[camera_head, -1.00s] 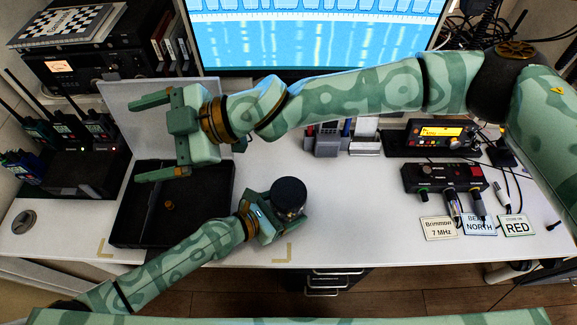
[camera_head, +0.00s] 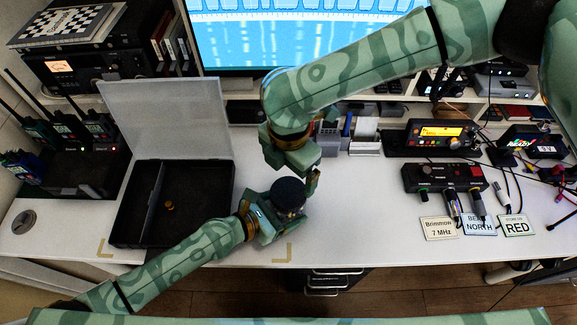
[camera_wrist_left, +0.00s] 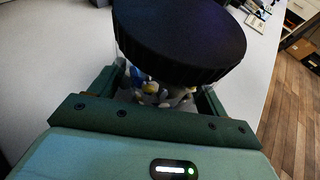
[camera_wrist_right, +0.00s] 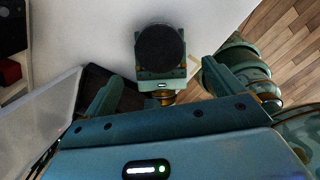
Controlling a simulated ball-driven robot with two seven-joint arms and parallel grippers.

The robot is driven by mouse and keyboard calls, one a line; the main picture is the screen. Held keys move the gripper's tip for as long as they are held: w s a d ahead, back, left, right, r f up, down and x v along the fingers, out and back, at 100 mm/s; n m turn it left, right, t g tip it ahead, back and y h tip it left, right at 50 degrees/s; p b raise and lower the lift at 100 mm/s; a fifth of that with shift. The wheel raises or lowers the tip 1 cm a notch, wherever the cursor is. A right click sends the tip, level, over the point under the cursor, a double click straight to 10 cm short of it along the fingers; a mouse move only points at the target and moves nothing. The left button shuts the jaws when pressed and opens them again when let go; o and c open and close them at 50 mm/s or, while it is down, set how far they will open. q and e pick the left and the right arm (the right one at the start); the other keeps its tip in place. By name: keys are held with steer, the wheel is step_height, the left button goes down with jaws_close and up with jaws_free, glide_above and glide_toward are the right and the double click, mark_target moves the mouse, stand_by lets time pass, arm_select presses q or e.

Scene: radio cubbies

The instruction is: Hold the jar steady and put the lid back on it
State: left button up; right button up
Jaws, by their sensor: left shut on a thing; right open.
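The round black lid (camera_head: 288,193) sits on top of the jar. It shows large in the left wrist view (camera_wrist_left: 180,38) and from above in the right wrist view (camera_wrist_right: 160,47). Whether it is fully seated is unclear. The clear jar (camera_wrist_left: 155,92), with small coloured contents, is mostly hidden under the lid. My left gripper (camera_head: 278,213) is shut around the jar on the desk. My right gripper (camera_head: 293,168) is open and empty, just behind and above the lid; its two fingers stand apart in the right wrist view.
An open black case (camera_head: 140,205) with a raised translucent cover (camera_head: 170,120) lies left of the jar, with a small brown piece (camera_head: 169,206) inside. A red-black control box (camera_head: 445,178) and label cards (camera_head: 439,228) stand at right. The white desk (camera_head: 350,215) between is clear.

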mark_target(289, 191)
steer(key=shift+f, duration=4.05)
steer(key=shift+c, duration=0.3)
steer(key=c, duration=0.9)
steer(key=m, duration=0.5)
steer(key=shift+c, duration=0.2)
steer(key=o, duration=1.1)
